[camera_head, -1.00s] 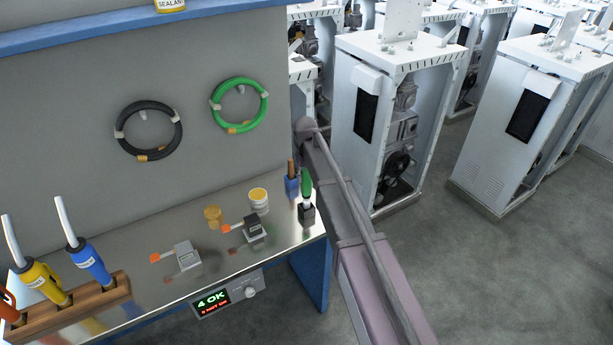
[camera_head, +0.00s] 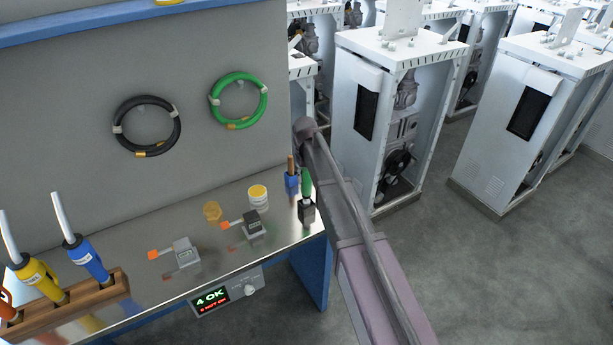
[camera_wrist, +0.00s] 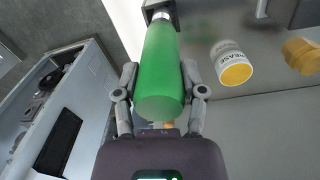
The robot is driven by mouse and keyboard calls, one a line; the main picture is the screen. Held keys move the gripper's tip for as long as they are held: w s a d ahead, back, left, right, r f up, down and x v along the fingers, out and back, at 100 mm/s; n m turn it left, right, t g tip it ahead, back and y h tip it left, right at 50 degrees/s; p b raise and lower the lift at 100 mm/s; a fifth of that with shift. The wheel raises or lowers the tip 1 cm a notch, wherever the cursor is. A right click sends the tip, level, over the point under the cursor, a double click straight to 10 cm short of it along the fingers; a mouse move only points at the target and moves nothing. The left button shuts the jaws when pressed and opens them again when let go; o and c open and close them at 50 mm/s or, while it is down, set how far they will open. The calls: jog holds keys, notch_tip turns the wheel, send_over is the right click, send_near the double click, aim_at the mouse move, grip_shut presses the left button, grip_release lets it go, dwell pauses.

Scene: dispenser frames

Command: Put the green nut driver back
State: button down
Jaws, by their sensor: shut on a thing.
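The green nut driver (camera_head: 306,181) stands upright over a small dark holder block (camera_head: 307,212) at the right end of the steel bench. In the wrist view its green handle (camera_wrist: 158,75) lies between the two fingers of my gripper (camera_wrist: 160,78), which is shut on it. Its metal shank (camera_wrist: 160,16) runs down to the dark holder (camera_wrist: 160,5) at the top of that view. The tip is hidden, so I cannot tell how deep it sits. My gripper is not clearly visible in the head view.
The back wall carries black and green coils. White cabinets (camera_head: 390,120) stand at right.

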jog(key=shift+f+b, duration=1.35)
jog(key=shift+f, duration=0.1)
jog(key=shift+c, duration=0.4)
grip_release()
jog(key=shift+r, duration=0.15)
notch_tip(320, 180, up, 11)
jog(key=p, duration=1.1)
dwell(0.8)
jog(key=s+d+f+m+b, duration=0.3)
jog(key=s+d+m, duration=0.1)
jog(key=s+d, duration=1.8)
jog(key=s, duration=0.3)
jog(key=shift+s+d+f+m, duration=0.15)
jog(key=shift+s+m, duration=0.15)
jog(key=shift+s, duration=0.1)
